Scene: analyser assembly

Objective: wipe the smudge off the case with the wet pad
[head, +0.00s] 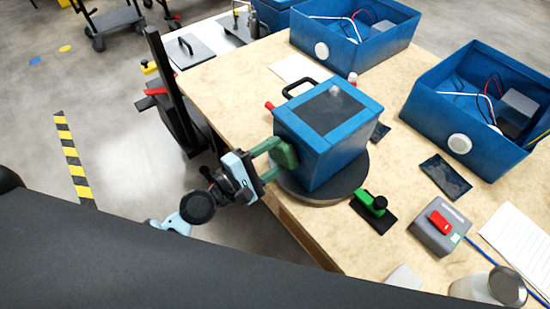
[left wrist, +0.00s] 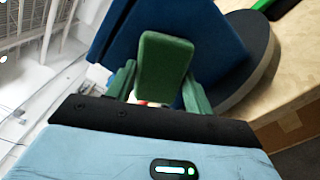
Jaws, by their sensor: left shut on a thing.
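The blue case (head: 325,150) stands on a dark round turntable (head: 325,192) near the table's left edge. Its top has a dark panel (head: 330,110) and a black handle at the back. My left gripper (head: 274,152) is at the case's left side, shut on a green pad (head: 287,154). In the left wrist view the pad (left wrist: 163,65) sits between the green fingers, in front of the case's blue wall (left wrist: 215,40). The pad appears at or very near that wall; I cannot tell whether it touches. I cannot make out the smudge. My right gripper is not in view.
Two open blue boxes with wiring (head: 355,30) (head: 480,105) stand at the back and right.

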